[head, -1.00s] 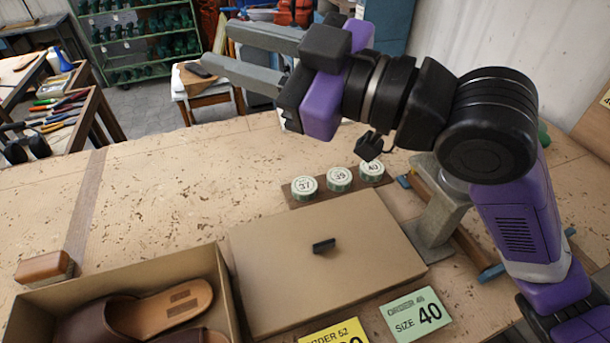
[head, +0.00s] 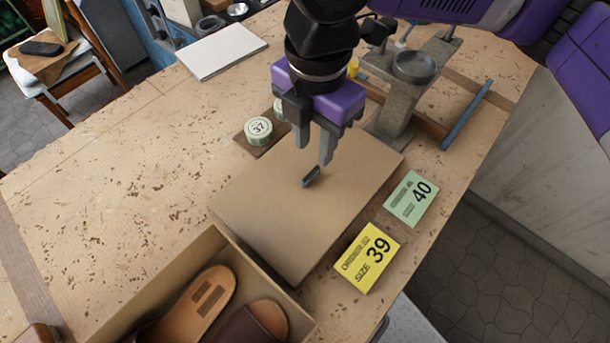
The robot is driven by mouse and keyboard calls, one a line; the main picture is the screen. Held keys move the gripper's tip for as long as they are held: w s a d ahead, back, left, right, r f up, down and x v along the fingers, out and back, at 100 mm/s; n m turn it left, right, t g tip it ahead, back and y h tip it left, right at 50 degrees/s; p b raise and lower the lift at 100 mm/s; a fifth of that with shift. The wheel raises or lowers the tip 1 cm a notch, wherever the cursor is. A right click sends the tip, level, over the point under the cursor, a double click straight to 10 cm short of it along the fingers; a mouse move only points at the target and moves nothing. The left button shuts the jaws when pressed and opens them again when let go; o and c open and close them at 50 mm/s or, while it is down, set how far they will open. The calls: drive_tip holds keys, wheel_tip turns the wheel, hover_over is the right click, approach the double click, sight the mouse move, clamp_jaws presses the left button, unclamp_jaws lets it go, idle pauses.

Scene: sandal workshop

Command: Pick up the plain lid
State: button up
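The plain lid (head: 262,207) is a flat tan cardboard rectangle, lying level on the bench in the head view, with no marking visible on it. A small dark bar handle (head: 311,177) stands near its middle. My gripper (head: 313,157) points down over the lid, its two grey fingers apart with nothing between them. The fingertips appear just above and behind the handle; the exact height cannot be told.
An open box (head: 216,243) with brown sandals stands at the lid's near left. A yellow size 39 card (head: 368,257) and a green size 40 card (head: 410,199) lie to the right. Round tins (head: 258,130) and a metal stand (head: 393,108) are behind.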

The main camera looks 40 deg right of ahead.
sight(313, 171)
drive_tip(key=shift+w+f, duration=0.1)
drive_tip(key=shift+f, duration=3.8)
clamp_jaws()
